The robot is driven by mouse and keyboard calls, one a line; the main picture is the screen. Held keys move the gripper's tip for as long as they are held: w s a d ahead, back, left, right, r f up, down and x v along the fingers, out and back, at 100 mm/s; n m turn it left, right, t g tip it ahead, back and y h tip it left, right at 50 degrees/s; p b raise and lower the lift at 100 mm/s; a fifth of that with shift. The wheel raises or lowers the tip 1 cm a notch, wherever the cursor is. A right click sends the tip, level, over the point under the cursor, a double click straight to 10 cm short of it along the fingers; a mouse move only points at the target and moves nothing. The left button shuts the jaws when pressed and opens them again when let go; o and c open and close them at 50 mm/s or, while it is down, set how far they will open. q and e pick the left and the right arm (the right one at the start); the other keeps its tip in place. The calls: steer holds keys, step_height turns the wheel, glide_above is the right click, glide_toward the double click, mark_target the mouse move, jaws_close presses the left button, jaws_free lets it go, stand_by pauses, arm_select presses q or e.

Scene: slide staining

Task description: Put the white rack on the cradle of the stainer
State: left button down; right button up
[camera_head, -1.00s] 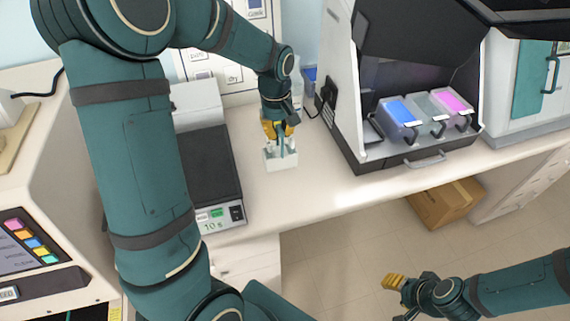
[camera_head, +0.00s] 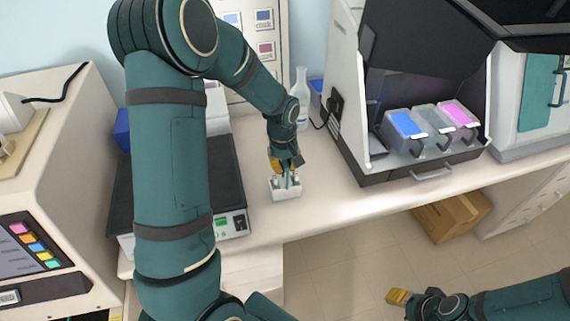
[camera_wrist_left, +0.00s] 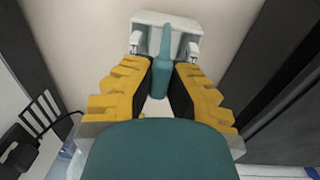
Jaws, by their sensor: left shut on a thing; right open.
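The small white rack (camera_head: 286,194) is over the pale counter, right of the balance. My left gripper (camera_head: 283,168) is above it, shut on its upright teal handle; whether the rack touches the counter I cannot tell. In the left wrist view the teal handle is between the yellow fingers (camera_wrist_left: 162,90), with the white rack (camera_wrist_left: 150,18) beyond. The stainer (camera_head: 343,120), dark and white with its lid up, stands to the right. A dark frame (camera_head: 378,142) shows at its left inside; I cannot tell if it is the cradle. My right gripper (camera_head: 398,297) is open and empty over the floor.
Blue, clear and pink baths (camera_head: 408,124) sit in the stainer. A balance (camera_head: 232,224) stands left of the rack, partly behind my left arm. A clear bottle (camera_head: 302,100) stands at the back. Counter between rack and stainer is clear. A cardboard box (camera_head: 452,217) is on the floor.

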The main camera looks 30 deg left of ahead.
arm_select(q)
steer(key=shift+f, duration=0.2)
steer(key=c, duration=1.1)
jaws_free()
steer(key=shift+c, duration=0.2)
steer(key=shift+r, duration=0.15)
